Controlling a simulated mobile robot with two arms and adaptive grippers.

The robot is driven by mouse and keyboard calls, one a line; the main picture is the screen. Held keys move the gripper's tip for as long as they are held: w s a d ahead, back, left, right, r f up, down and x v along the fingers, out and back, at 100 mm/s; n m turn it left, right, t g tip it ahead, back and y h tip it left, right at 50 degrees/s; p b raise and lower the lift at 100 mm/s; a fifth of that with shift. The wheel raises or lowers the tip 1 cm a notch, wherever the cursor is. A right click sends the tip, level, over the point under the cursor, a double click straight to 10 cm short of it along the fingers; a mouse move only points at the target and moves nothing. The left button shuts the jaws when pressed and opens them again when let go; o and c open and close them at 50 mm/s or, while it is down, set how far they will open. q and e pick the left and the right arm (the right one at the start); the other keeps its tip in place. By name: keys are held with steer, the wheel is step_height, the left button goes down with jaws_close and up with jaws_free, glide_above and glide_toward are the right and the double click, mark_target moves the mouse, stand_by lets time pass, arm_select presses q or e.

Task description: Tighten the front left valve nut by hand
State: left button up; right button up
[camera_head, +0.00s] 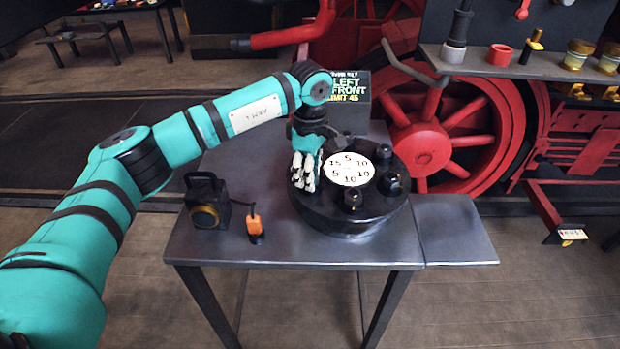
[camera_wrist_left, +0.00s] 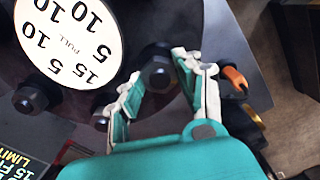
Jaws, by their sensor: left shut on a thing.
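A black round valve cover (camera_head: 345,222) sits on the metal table, with a white dial (camera_head: 350,169) marked 5, 10 and 15 on top. Black nuts ring the dial; one (camera_head: 353,197) stands at the front and another (camera_head: 393,183) at the right. My left gripper (camera_head: 306,178) points down at the left side of the cover and hides the nut under it. In the left wrist view its two pale-tipped fingers (camera_wrist_left: 156,70) stand on either side of a black hex valve nut (camera_wrist_left: 155,75), shut on it. My right gripper is not in view.
A black lamp (camera_head: 207,203) and an orange-handled item (camera_head: 254,225) stand left of the cover. A shelf (camera_head: 520,65) with parts is at upper right. The table's right wing (camera_head: 455,230) is clear.

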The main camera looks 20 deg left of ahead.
arm_select(q)
steer(key=shift+w+r+m, duration=0.1)
steer(key=shift+r+m, duration=0.05)
steer(key=shift+m, duration=0.35)
steer(key=o, duration=1.1)
steer(key=shift+o, duration=0.2)
step_height(320, 180, up, 12)
